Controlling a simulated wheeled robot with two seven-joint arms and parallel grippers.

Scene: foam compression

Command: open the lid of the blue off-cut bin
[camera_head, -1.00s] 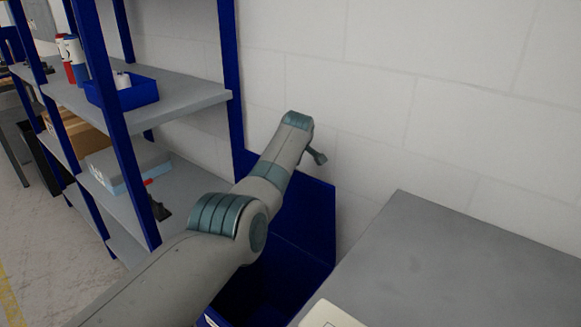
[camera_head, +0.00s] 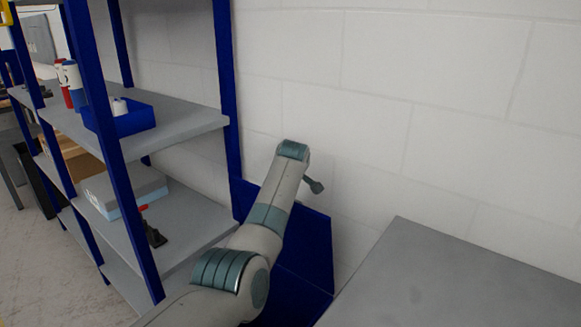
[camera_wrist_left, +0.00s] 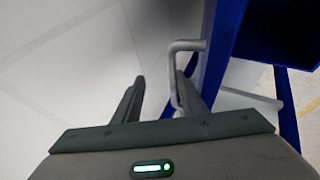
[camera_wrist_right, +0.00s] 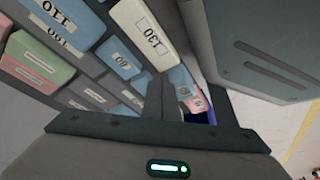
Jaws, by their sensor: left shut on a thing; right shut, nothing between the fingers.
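The blue off-cut bin (camera_head: 290,308) stands on the floor between the shelf rack and the grey bench, partly hidden by my left arm. Its blue lid (camera_head: 312,245) stands raised near the wall, tilted up from the bin. My left gripper (camera_head: 316,185) is at the lid's upper edge, mostly hidden behind my arm. In the left wrist view, the left fingers (camera_wrist_left: 163,97) are shut on a grey bar handle (camera_wrist_left: 187,46) beside a blue panel. My right gripper (camera_wrist_right: 189,103) shows only in its own wrist view, shut and empty, away from the bin.
A blue-framed shelf rack (camera_head: 180,125) with a blue tray (camera_head: 130,118) and boxes stands close on the left. A grey bench (camera_head: 440,275) is on the right. Labelled boxes (camera_wrist_right: 125,65) and a grey panel (camera_wrist_right: 265,50) are near the right gripper.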

